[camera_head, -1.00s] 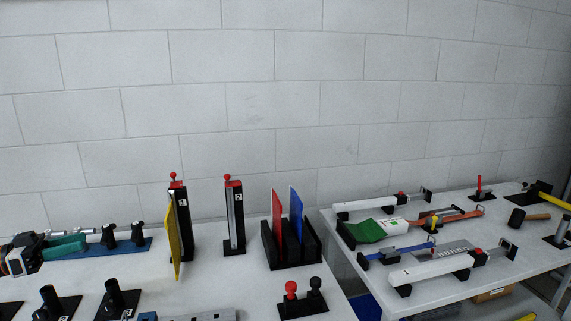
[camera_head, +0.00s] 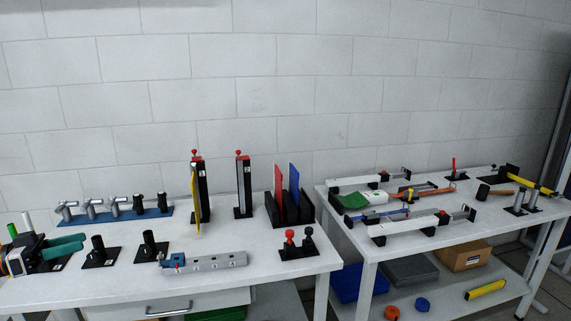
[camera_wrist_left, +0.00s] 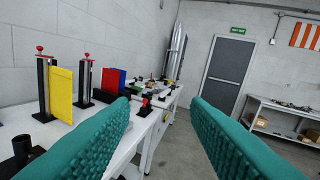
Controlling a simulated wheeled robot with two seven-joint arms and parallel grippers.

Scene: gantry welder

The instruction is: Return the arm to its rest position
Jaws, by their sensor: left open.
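My left gripper (camera_head: 82,242) reaches in from the left edge of the head view, with teal ribbed fingers. It appears over the front left of the white table (camera_head: 100,292), on the near side of the blue rack. In the left wrist view my left gripper (camera_wrist_left: 160,105) has its two fingers wide apart, with nothing between them. The fingers point along the table towards a grey door. Most of the left arm is out of view. My right gripper is in neither view.
A yellow plate (camera_head: 196,205), red plate (camera_head: 279,190) and blue plate (camera_head: 295,190) stand upright on the table. The blue rack (camera_head: 95,218) holds several metal fittings. Black holders (camera_head: 100,256) stand close to the gripper. A second table (camera_head: 445,240) with tools is at right.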

